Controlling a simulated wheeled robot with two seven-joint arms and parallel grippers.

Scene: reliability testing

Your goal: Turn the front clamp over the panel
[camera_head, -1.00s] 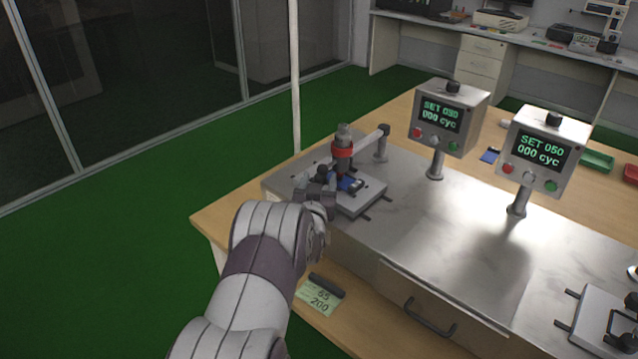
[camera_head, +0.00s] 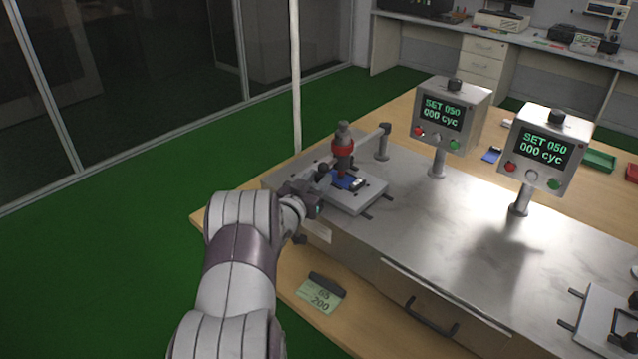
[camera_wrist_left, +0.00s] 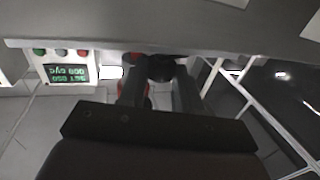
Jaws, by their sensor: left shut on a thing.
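My left gripper (camera_head: 316,184) is at the left front side of the near test fixture (camera_head: 358,203), low beside its plate. In the left wrist view its two fingers (camera_wrist_left: 160,88) are shut on a round black knob (camera_wrist_left: 160,67), which I take to be the front clamp's. The clamp's arm is mostly hidden by the gripper. The blue panel (camera_head: 345,182) lies on the plate under the press head with the red collar (camera_head: 343,147). Whether the clamp reaches over the panel cannot be told. My right gripper is out of view.
Two control boxes (camera_head: 450,116) (camera_head: 541,148) on posts stand to the right. A second fixture (camera_head: 603,322) is at the lower right. A label card (camera_head: 319,294) lies on the wooden ledge.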

